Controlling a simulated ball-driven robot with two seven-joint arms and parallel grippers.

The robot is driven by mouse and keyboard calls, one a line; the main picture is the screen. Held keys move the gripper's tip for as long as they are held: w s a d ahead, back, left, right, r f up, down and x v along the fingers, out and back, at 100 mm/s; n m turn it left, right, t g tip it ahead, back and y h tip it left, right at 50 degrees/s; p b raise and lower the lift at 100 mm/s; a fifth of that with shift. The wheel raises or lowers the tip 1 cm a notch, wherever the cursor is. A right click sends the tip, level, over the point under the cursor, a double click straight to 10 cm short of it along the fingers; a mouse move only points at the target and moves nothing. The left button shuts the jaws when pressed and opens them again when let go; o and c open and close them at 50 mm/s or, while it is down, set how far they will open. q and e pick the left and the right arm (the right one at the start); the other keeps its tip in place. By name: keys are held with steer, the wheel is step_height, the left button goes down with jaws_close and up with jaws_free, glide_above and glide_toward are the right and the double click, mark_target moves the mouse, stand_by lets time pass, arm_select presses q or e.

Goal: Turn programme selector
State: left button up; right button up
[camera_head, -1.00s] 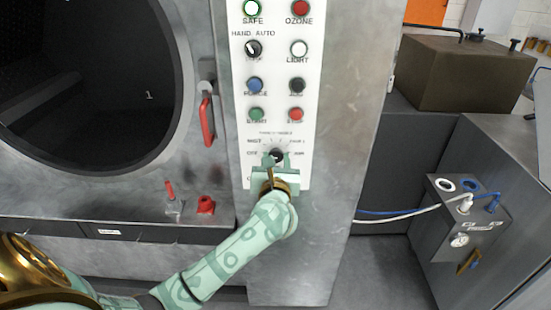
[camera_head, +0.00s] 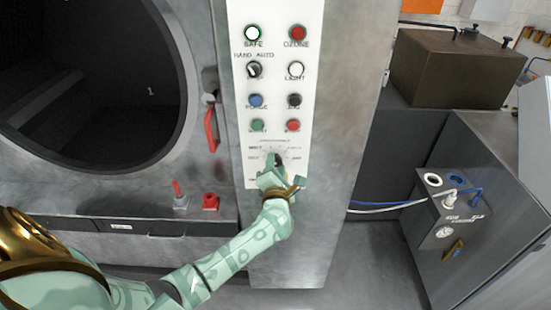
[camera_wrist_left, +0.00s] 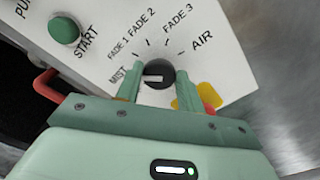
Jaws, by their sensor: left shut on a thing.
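The programme selector (camera_head: 277,160) is a round black knob low on the white control panel, under the button rows. In the left wrist view the selector (camera_wrist_left: 158,73) carries a white pointer bar, lying nearly level with its end to the left, near the MIST label. Labels FADE 1, FADE 2, FADE 3 and AIR fan around it. My left gripper (camera_head: 274,170) is at the selector, tilted against the panel. In the left wrist view, its two green fingers (camera_wrist_left: 160,82) are shut on the knob's sides. In the head view the gripper partly hides the knob. My right gripper is not in view.
Above the selector are the green START button (camera_wrist_left: 64,29), a red button (camera_head: 293,125) and other switches. A red door handle (camera_head: 211,130) and a red fitting (camera_head: 210,201) stand out to the left. A grey box with hoses (camera_head: 448,205) stands right.

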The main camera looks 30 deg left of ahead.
arm_select(q)
steer(key=shift+m+p, duration=1.7)
steer(key=shift+m, duration=0.6)
steer(key=shift+f, duration=0.1)
steer(key=o, duration=0.9)
steer(key=shift+o, duration=0.2)
steer(key=b+v, duration=0.1)
steer(key=v, duration=1.5)
steer(key=shift+d, duration=0.25)
